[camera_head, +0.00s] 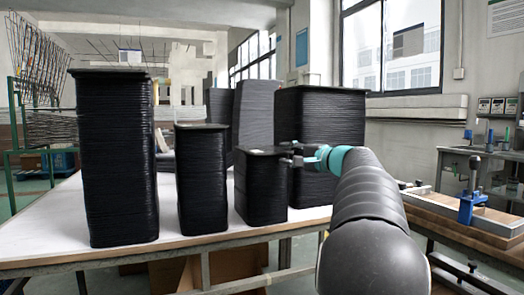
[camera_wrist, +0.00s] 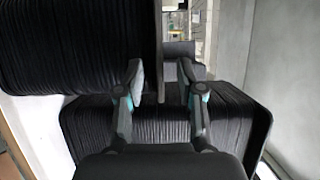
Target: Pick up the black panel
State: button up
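Black panels stand in several tall stacks on a white table (camera_head: 30,229) in the head view. My gripper (camera_head: 291,161) is at the right edge of the shortest front stack (camera_head: 261,192), level with its top panel (camera_head: 262,151). In the wrist view my gripper (camera_wrist: 160,80) is open, its two fingers apart. The thin edge of a black panel (camera_wrist: 159,45) lies between them, at the right side of a stack (camera_wrist: 75,45). I cannot tell whether either finger touches it. The left finger overlaps the stack in the picture.
A tall stack (camera_head: 115,160) and a medium stack (camera_head: 202,180) stand to the left. A wide stack (camera_head: 322,115) stands close behind my gripper, and another (camera_head: 254,112) farther back. A workbench with a blue clamp (camera_head: 470,197) is at the right.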

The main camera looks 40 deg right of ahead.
grip_shut()
jog(key=shift+r, duration=0.1)
